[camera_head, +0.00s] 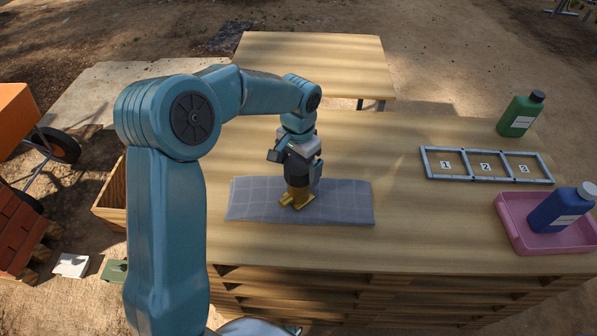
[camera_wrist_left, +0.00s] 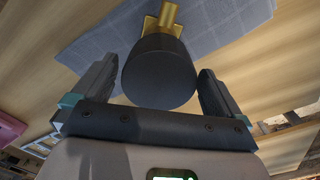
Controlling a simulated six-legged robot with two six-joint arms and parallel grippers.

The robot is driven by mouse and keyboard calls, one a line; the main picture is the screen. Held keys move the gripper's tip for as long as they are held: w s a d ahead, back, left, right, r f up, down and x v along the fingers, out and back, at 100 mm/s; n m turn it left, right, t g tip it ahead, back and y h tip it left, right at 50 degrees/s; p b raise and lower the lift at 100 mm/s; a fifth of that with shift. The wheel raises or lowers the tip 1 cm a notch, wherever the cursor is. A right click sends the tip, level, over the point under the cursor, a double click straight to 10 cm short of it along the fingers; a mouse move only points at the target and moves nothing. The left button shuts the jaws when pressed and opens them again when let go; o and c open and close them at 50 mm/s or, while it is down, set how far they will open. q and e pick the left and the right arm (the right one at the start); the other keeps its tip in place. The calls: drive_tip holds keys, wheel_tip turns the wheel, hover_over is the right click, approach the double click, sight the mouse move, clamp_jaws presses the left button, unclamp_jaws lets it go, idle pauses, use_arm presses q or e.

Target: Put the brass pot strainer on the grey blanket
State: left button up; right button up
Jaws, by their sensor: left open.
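The brass pot strainer (camera_head: 297,196) stands upright on the grey blanket (camera_head: 345,200) on the wooden table. It has a dark cylindrical body and brass feet. My left gripper (camera_head: 296,170) is directly above it, with its fingers around the dark upper part. In the left wrist view, the strainer's dark body (camera_wrist_left: 158,75) lies between my open left fingers (camera_wrist_left: 157,88), with gaps visible at both sides. Its brass part (camera_wrist_left: 165,22) points away over the blanket (camera_wrist_left: 105,50). My right gripper is not in view.
A numbered three-compartment frame (camera_head: 487,179) lies to the right. Behind it stands a green bottle (camera_head: 518,117). A pink tray (camera_head: 519,239) with a blue bottle (camera_head: 562,208) is at the right edge. Bare tabletop (camera_head: 410,225) lies between blanket and tray.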

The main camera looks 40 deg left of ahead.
use_arm(q)
wheel_tip(320, 180, up, 9)
drive_tip(key=shift+r, duration=0.1)
drive_tip(key=shift+s+r, duration=0.1)
drive_tip(key=shift+r, duration=0.05)
idle(0.4)
